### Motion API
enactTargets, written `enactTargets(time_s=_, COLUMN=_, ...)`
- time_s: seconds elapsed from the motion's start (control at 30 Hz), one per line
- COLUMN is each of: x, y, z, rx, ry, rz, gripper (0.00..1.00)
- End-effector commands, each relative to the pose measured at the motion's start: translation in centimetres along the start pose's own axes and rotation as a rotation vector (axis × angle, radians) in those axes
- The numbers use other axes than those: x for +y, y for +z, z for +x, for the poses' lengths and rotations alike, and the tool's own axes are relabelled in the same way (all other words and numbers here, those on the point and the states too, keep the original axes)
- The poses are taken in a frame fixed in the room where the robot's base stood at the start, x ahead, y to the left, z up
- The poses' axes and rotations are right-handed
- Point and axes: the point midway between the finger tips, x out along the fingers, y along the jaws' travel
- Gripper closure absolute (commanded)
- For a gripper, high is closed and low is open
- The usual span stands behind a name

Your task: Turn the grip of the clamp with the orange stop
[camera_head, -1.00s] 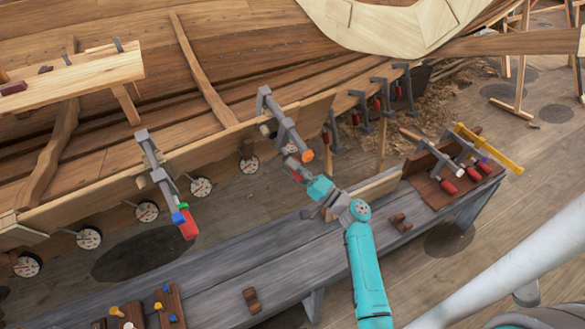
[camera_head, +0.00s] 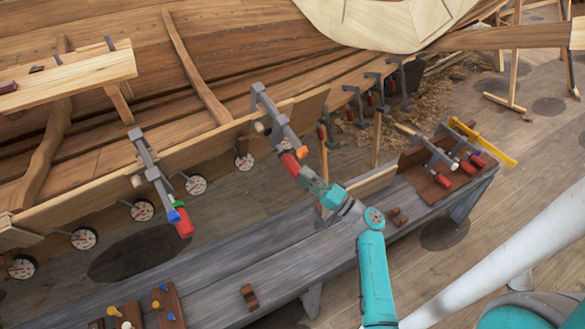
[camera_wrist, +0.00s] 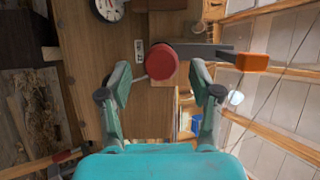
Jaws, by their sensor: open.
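The clamp (camera_head: 270,108) hangs on the hull's plank edge, a grey bar with an orange stop (camera_head: 302,152) at its lower end and a red grip (camera_head: 290,163) beside it. In the wrist view the round red grip (camera_wrist: 162,62) faces me end-on, with the orange stop (camera_wrist: 252,63) to its right. My gripper (camera_head: 308,180) is open just below and right of the grip. In the wrist view its two green fingers (camera_wrist: 160,70) stand left and right of the grip, apart from it, with nothing held.
Another clamp (camera_head: 155,175) with blue and green parts and a red grip stands to the left. Round dials (camera_head: 196,185) line the plank. A grey bench (camera_head: 215,270) runs below, carrying wooden blocks and a rack (camera_head: 425,180) of clamps at right.

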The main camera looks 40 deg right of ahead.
Motion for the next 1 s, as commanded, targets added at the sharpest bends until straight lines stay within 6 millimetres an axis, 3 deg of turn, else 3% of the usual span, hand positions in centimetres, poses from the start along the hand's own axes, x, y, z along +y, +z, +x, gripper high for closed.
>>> enactTargets(time_s=0.2, x=0.0, y=0.0, z=-4.0, rx=0.003, ry=0.001, rz=0.000, gripper=0.36)
enactTargets(time_s=0.4, x=0.0, y=0.0, z=-5.7, rx=0.001, ry=0.001, rz=0.000, gripper=0.36)
enactTargets(time_s=1.0, x=0.0, y=0.0, z=-5.9, rx=0.000, ry=0.001, rz=0.000, gripper=0.36)
